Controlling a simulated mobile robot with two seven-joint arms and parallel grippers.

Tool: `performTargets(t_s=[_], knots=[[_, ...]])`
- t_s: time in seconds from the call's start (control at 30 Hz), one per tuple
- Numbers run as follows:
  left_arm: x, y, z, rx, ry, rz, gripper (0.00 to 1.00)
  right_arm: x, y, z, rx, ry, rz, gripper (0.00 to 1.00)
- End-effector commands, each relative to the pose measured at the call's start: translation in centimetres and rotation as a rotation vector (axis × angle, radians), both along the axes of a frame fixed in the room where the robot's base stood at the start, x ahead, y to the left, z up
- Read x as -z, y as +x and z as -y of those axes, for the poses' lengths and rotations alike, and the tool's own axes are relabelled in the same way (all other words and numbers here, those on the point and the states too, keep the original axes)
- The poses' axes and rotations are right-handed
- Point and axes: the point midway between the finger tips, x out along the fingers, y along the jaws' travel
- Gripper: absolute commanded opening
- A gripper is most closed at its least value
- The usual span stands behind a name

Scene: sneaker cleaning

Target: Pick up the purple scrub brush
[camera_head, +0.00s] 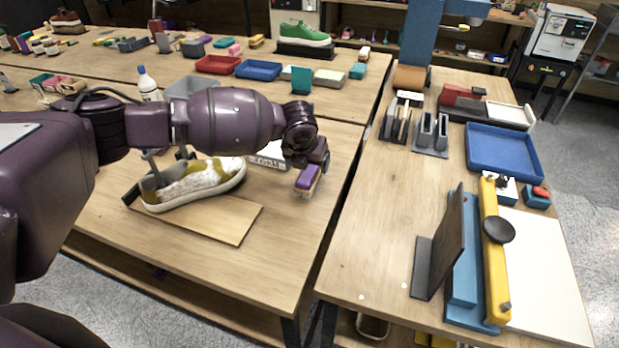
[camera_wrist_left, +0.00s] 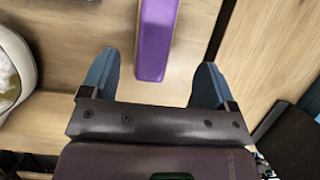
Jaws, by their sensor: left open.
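The purple scrub brush (camera_head: 308,178) lies on the wooden table near its right edge, to the right of the white and mustard sneaker. My left gripper (camera_wrist_left: 154,75) is open, with one blue-grey finger on each side of the brush's line and clear gaps to both. In the head view my left gripper (camera_head: 322,163) is right at the brush and partly hides it. My right gripper is not in view.
The sneaker (camera_head: 195,183) rests on a wooden board (camera_head: 240,222) left of the brush. A white labelled block (camera_head: 268,156) lies behind the gripper. A gap separates this table from the right table, which holds a dark upright plate (camera_head: 440,245) and a blue tray (camera_head: 500,150).

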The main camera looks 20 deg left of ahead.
Motion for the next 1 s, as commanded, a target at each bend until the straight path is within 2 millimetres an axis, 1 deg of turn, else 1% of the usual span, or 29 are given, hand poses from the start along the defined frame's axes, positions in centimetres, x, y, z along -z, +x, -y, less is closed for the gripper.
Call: performTargets(t_s=[0.03,0.17,0.23,0.4,0.53,0.67,1.0], knots=[[0.5,0.1,0.0,-0.001,0.0,-0.001,0.81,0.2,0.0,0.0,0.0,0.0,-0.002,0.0],[1.0,0.4,0.0,-0.001,0.0,0.0,0.81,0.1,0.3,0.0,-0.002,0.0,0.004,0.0],[1.5,0.5,-0.1,-0.001,0.0,-0.001,0.81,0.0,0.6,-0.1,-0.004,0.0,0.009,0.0],[3.8,1.3,-0.6,-0.002,0.0,-0.002,0.81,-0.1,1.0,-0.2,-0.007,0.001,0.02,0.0],[5.1,1.9,-0.5,-0.001,0.0,-0.001,0.81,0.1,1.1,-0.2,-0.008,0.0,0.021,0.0],[5.6,2.2,-0.5,0.0,0.0,0.0,0.81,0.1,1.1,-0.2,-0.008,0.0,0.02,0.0],[5.6,2.2,-0.6,-0.001,0.0,0.001,0.81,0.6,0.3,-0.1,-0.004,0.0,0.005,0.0]])
